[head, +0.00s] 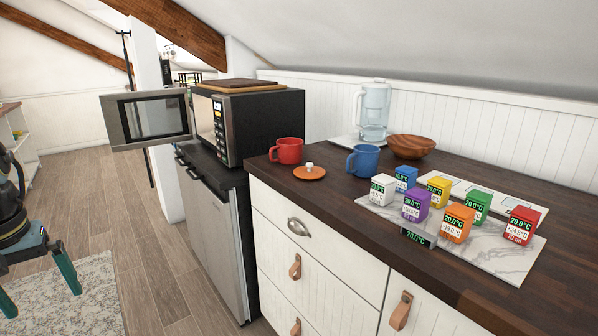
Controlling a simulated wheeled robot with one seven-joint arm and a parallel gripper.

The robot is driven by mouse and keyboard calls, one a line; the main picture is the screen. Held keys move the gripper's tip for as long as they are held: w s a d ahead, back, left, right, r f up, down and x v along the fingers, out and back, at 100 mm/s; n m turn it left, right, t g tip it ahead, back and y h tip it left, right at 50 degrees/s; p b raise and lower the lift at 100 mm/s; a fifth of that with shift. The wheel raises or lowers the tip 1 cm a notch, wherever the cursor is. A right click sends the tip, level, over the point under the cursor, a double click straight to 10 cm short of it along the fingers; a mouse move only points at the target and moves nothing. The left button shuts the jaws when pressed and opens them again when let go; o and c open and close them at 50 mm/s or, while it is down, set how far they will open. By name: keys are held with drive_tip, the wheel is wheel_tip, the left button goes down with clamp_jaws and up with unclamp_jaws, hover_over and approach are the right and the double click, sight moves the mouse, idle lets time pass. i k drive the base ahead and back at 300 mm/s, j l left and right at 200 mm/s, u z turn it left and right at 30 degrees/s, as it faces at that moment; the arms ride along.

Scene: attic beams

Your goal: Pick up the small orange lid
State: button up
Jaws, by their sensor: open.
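The small orange lid (316,174) lies flat on the dark wooden countertop (330,199), close to its front edge. It is a thin round disc with a white knob on top. The red mug (290,150) stands just behind it to the left, and the blue mug (362,160) stands to its right, apart from it.
A microwave (257,120) with its door (150,117) swung open stands on the left. A glass pitcher (375,108) and a wooden bowl (411,146) are at the back. Several coloured cubes with displays sit on a marble board (497,263) to the right.

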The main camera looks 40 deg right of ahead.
sight(309, 171)
drive_tip(key=i+z, duration=0.15)
drive_tip(key=z, duration=0.25)
drive_tip(key=i+z, duration=0.1)
drive_tip(key=z, duration=0.35)
drive_tip(key=i+j+z, duration=0.1)
drive_tip(key=z, duration=0.3)
